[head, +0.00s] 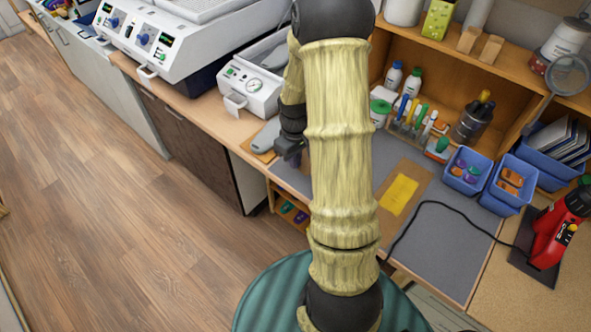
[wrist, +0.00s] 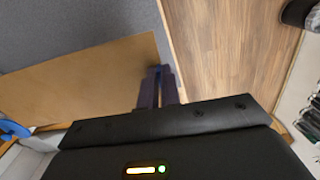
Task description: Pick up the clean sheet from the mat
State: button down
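A yellow sheet (head: 400,194) lies on a brown panel (head: 417,176) on the grey mat (head: 450,228), right of my arm in the head view. My gripper (head: 288,150) is left of my arm, over the mat's left end, well apart from the yellow sheet. In the wrist view my gripper's fingers (wrist: 159,88) are close together. They overlap the right end of a bare tan panel (wrist: 85,80) beside the mat's grey surface (wrist: 70,25). I see nothing clearly between them. Whether they touch the panel is unclear. The yellow sheet is not in the wrist view.
A black cable (head: 440,204) crosses the mat to a red heat tool (head: 556,232) at right. Blue bins (head: 508,184) and a marker rack (head: 410,125) stand at the back. A white machine (head: 250,92) is at left. Wooden floor (head: 120,210) lies beyond the front edge.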

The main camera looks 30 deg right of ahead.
jog(key=shift+r, duration=0.7)
